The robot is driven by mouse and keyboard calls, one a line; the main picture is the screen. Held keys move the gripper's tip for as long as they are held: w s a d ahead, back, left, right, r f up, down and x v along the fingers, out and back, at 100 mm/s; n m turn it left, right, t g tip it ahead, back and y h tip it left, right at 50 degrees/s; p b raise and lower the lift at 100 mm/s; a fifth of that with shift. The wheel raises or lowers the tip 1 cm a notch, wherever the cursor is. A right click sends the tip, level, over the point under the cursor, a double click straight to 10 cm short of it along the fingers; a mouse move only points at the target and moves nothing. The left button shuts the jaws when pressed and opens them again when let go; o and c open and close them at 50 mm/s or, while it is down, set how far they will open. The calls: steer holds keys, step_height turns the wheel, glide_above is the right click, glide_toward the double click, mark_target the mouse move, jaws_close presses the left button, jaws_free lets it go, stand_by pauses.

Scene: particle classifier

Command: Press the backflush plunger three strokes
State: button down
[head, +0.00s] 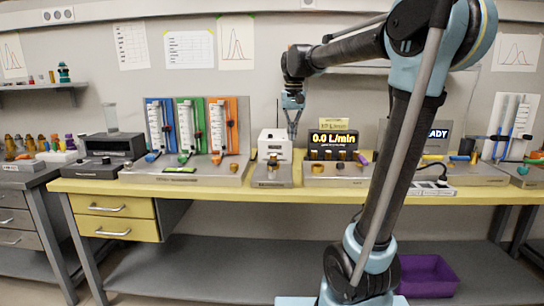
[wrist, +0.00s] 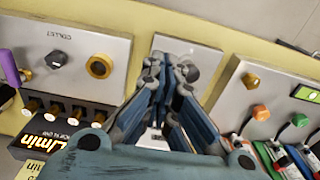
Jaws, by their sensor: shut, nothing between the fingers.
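My gripper (head: 293,134) is shut and empty, pointing down just in front of the wall, at the right side of a white box unit (head: 275,139) on the yellow bench. The unit has a grey base plate (head: 272,182) with a small dark knob-like part (head: 272,161) at its front. In the wrist view my closed fingers (wrist: 168,66) cover the middle of this plate (wrist: 205,53). A dark round part shows beside the fingertips. No label reading backflush is legible, so I cannot tell for certain which part is the plunger.
A display unit reading 0.0 L/min (head: 332,139) stands right of the white unit, with brass-coloured knobs below it. A panel with blue, green and orange flow meters (head: 190,125) stands left. My arm hides part of the bench's right side. The bench's front strip (head: 240,190) is clear.

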steer(key=w+a+r, duration=0.3)
steer(key=w+a, duration=0.4)
steer(key=shift+a+r, duration=0.25)
steer(key=shift+r, duration=0.05)
steer(key=shift+f, duration=0.15)
step_height(320, 180, down, 14)
steer(key=shift+r, duration=0.1)
stand_by(0.5)
steer(key=shift+f, duration=1.4)
steer(key=shift+r, duration=0.15)
step_height(320, 180, up, 14)
